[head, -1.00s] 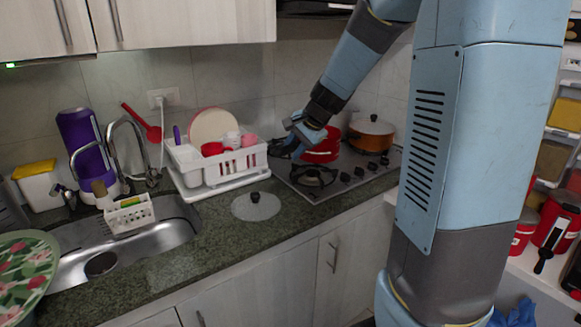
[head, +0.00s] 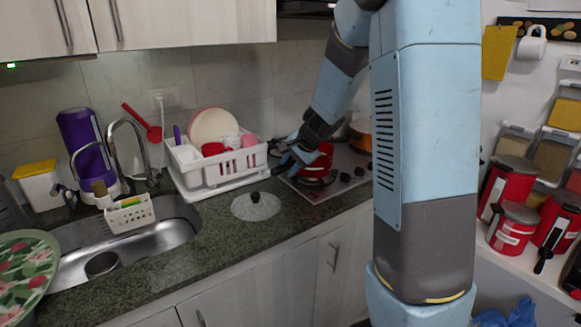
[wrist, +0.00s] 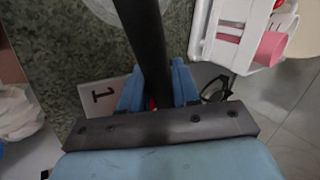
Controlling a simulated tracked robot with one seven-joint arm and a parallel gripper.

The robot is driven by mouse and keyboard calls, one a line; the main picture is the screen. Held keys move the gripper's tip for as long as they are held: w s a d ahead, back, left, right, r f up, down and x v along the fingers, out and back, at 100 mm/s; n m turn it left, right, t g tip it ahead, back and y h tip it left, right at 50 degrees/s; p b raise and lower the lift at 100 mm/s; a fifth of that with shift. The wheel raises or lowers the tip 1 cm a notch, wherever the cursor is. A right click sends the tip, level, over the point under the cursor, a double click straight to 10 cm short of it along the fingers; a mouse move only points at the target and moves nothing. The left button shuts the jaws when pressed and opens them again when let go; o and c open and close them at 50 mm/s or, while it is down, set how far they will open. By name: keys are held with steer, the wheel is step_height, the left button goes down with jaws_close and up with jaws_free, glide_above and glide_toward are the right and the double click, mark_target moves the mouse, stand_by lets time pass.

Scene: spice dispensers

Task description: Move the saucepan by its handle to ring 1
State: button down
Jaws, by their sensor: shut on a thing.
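The red saucepan (head: 318,163) is in the head view at the hob's left side, partly hidden by my gripper and arm. It is over or just above the front-left burner (head: 314,182); I cannot tell whether it touches. My gripper (head: 294,158) is at the pan's left side. In the wrist view its blue fingers (wrist: 158,88) are shut on the long black handle (wrist: 143,40), with a sliver of red between them. A label with the figure 1 (wrist: 101,93) lies beside the fingers in the wrist view.
An orange pot (head: 360,134) stands at the back right of the hob (head: 340,188), partly behind my arm. A white dish rack (head: 225,178) is close to the left of my gripper. A glass lid (head: 256,206) lies on the counter in front.

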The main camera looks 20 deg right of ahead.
steer(key=c, duration=0.8)
jaws_free()
steer(key=v, duration=1.1)
steer(key=shift+s+a+r+n+h, duration=0.8)
steer(key=shift+s+n, duration=1.05)
steer(key=shift+s, duration=2.85)
steer(key=shift+s+a+r+n+h, duration=0.35)
steer(key=shift+s+r+n, duration=1.15)
steer(key=shift+s, duration=3.15)
steer(key=shift+s+a+r+n+h, duration=0.55)
steer(key=shift+s+n, duration=1.6)
steer(key=shift+s, duration=2.55)
steer(key=shift+d+r, duration=0.15)
steer(key=shift+d, duration=0.05)
steer(key=shift+c, duration=0.2)
